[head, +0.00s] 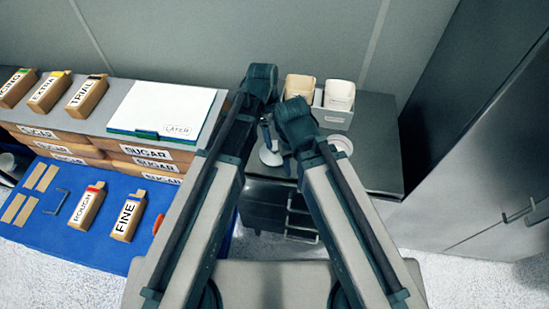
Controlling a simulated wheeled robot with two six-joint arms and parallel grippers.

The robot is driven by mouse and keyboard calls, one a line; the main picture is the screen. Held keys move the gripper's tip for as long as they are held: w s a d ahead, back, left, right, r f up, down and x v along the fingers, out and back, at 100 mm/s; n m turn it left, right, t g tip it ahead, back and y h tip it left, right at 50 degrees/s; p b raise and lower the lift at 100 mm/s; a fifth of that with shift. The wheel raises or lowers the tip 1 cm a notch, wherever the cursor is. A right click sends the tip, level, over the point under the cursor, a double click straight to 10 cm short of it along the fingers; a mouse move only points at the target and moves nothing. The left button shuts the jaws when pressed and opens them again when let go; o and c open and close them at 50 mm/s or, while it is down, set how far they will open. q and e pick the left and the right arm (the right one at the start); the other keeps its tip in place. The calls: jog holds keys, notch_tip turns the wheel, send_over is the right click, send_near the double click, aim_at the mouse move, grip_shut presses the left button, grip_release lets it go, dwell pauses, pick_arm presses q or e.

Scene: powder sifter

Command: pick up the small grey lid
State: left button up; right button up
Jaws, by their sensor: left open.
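A small grey round piece (270,156), which looks like the small grey lid, lies on the dark counter between my two arms. It is partly covered by my grippers and wrists. My left gripper (267,141) is open, just above and beside this piece; I cannot tell whether it touches. My right gripper is mostly hidden by its own wrist, close to the right of the left one, and I cannot make out its jaws. A pale round dish or lid (341,144) lies on the counter to the right.
A grey holder (335,117) with pale containers stands at the back of the counter (377,150). A tall dark cabinet (480,110) bounds the right. On the left, sugar boxes (155,152), a white board (165,108) and a blue mat (75,245) with packets fill the table.

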aim_at(274, 145)
pick_arm(q)
jog(key=shift+f, duration=0.3)
pick_arm(e)
jog(key=shift+f, duration=0.3)
pick_arm(q)
notch_tip(274, 145, down, 5)
jog(key=b, duration=0.5)
jog(key=shift+d+f, duration=0.1)
jog(key=shift+f, duration=0.05)
pick_arm(e)
notch_tip(274, 145, down, 5)
jog(key=shift+f, duration=0.1)
pick_arm(q)
jog(key=shift+s, duration=0.1)
jog(key=shift+c, duration=0.4)
grip_shut()
